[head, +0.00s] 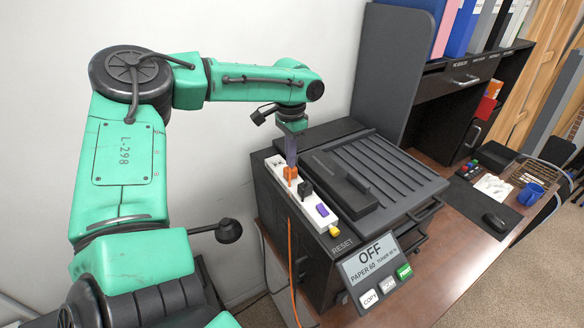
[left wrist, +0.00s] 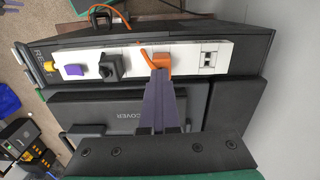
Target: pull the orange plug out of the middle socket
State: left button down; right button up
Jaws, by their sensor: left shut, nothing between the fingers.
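A white power strip (head: 274,163) lies along the left edge of the dark copier's top. The orange plug (head: 290,173) sits in it towards the far end, with its orange cable (head: 290,240) hanging down the copier's side. In the left wrist view the orange plug (left wrist: 163,62) is right at the fingertips. My left gripper (head: 291,158) points down over the plug, shut and empty. Its fingers (left wrist: 160,78) overlap the plug's edge in the left wrist view; I cannot tell whether they touch it. My right gripper is not in view.
A black plug (head: 305,189) and a purple plug (head: 322,209) share the strip, with a yellow part (head: 335,232) at its near end. An open socket (left wrist: 207,60) shows beyond the orange plug. The copier's control panel (head: 370,262) reads OFF. A desk (head: 450,250) stands at right.

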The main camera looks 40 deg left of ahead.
pick_arm(q)
jog(key=shift+a+r, duration=0.15)
jog(key=shift+r, duration=0.35)
jog(key=shift+s+r, duration=0.1)
jog(key=shift+r, duration=0.1)
jog(key=c, duration=1.1)
grip_release()
